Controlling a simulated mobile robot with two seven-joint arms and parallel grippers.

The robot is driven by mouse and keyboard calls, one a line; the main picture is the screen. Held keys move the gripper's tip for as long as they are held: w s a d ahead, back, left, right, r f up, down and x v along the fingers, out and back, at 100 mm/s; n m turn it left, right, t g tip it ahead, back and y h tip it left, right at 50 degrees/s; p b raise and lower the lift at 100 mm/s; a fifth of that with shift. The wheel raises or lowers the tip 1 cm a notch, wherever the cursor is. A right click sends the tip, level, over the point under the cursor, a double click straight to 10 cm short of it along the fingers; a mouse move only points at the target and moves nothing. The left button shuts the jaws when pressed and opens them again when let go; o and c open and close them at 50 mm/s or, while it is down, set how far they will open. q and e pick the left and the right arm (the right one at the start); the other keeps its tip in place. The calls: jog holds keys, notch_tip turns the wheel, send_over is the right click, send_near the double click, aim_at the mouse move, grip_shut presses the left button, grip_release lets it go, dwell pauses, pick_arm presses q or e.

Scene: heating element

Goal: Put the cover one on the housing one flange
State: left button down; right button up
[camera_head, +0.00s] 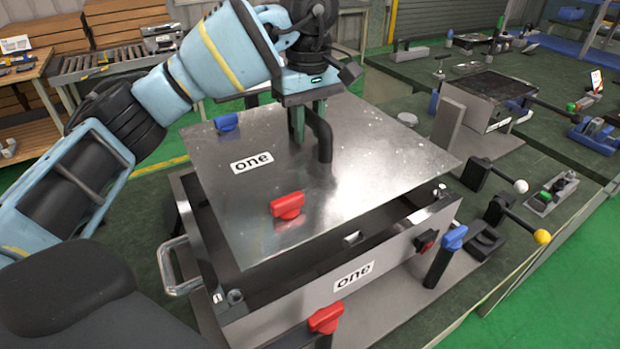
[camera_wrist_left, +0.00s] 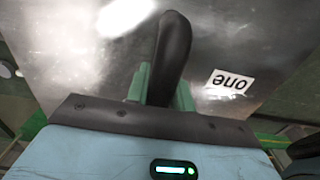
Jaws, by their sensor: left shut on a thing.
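The cover one (camera_head: 375,165) is a flat metal plate with a "one" label, a black handle (camera_head: 320,137), a red knob (camera_head: 287,206) and a blue knob (camera_head: 226,122). My left gripper (camera_head: 308,130) is shut on the black handle; the left wrist view shows its green fingers (camera_wrist_left: 160,88) around the handle (camera_wrist_left: 172,55). The cover is held above the housing one (camera_head: 320,290), an open metal box labelled "one". A gap shows between the cover and the housing rim, and the cover is turned relative to the box. The housing's far side is hidden. My right gripper is not visible.
A red clamp (camera_head: 326,319) and a blue clamp (camera_head: 453,238) stand at the housing's near side. A side handle (camera_head: 172,268) projects at left. Levers with white (camera_head: 520,186) and yellow (camera_head: 542,236) balls stand at right. Another metal housing (camera_head: 478,105) stands behind.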

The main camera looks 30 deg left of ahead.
aim_at(309, 142)
pick_arm(q)
jog(key=shift+w+a+r, duration=0.1)
jog(key=shift+w+r, duration=0.1)
jog(key=shift+w, duration=0.05)
jog(key=shift+s+f, duration=0.1)
jog(key=shift+f, duration=0.2)
notch_tip(309, 142, down, 5)
jog(key=shift+r+b, duration=0.1)
jog(key=shift+b, duration=0.2)
jog(key=shift+f, duration=0.35)
jog(key=shift+f, duration=0.25)
notch_tip(309, 142, down, 3)
jog(key=shift+f, duration=0.15)
